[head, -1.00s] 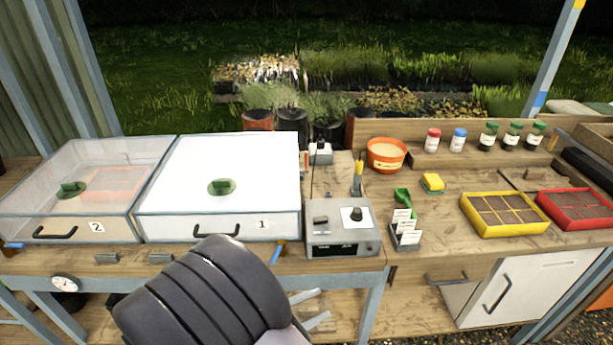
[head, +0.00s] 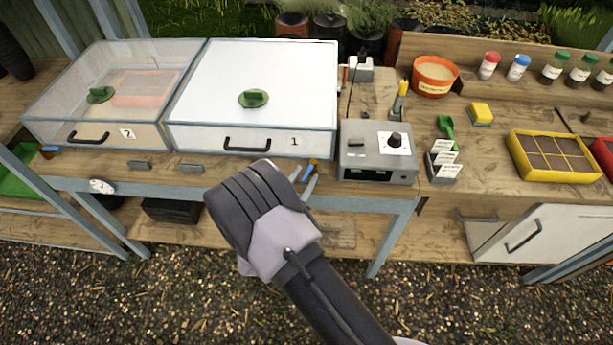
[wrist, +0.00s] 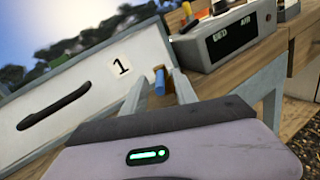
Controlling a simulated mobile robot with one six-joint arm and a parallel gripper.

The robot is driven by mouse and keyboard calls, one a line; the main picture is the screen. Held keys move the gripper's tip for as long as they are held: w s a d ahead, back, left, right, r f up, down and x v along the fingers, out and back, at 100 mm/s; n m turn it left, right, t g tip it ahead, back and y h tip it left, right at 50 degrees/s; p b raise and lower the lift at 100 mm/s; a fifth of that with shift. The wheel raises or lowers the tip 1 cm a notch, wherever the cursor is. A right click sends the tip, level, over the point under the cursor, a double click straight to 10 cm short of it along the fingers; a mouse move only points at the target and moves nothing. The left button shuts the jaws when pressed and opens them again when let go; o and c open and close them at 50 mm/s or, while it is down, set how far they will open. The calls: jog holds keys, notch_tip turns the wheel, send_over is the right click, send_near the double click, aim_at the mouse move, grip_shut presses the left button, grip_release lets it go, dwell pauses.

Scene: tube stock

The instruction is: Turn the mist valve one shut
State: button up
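Mist valve one is a small valve with a blue handle (head: 314,162) on the bench's front edge, below the right corner of the white propagator box marked 1 (head: 255,90). In the wrist view the blue handle (wrist: 160,82) stands between my two grey fingers, beside a small brown-orange part. My gripper (head: 305,173) is open, with its fingers pointing at the valve. I see a gap between each finger and the handle; whether the handle is deep between them I cannot tell. My wrist and forearm fill the lower middle of the head view.
A grey control box with a knob (head: 378,155) stands just right of the valve. A clear box marked 2 (head: 95,125) is at left, with another blue handle (head: 50,149) by its corner. Black drawer-style handles and small grey blocks line the front.

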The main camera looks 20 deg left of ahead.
jog(key=shift+w+d, duration=0.15)
jog(key=shift+w, duration=0.65)
grip_shut()
dwell(0.9)
